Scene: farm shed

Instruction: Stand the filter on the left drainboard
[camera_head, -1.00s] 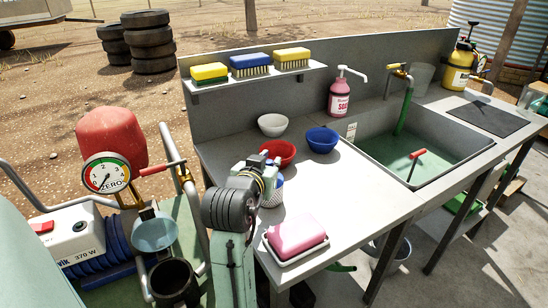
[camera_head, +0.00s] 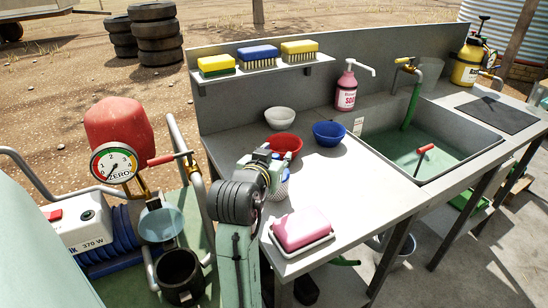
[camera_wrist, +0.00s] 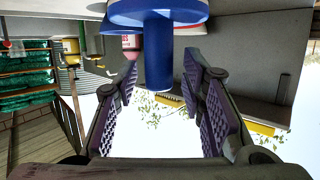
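The filter, a white mesh body with blue on it (camera_head: 281,188), stands on the left drainboard (camera_head: 345,185), partly hidden behind my gripper (camera_head: 271,162) in the head view. In the wrist view, which looks upside down, a blue disc with a thick blue stem (camera_wrist: 157,60) shows ahead of my gripper (camera_wrist: 160,105); it seems to be the filter's top. My purple-padded fingers are spread on either side of the stem's line, with clear gaps to it. My gripper is open and holds nothing.
Close by are a red bowl (camera_head: 285,144), a blue bowl (camera_head: 329,134), a white bowl (camera_head: 279,118) and a pink sponge on a white tray (camera_head: 302,230). The sink (camera_head: 420,150) lies right. A brush shelf (camera_head: 262,72) is behind. The drainboard's middle is clear.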

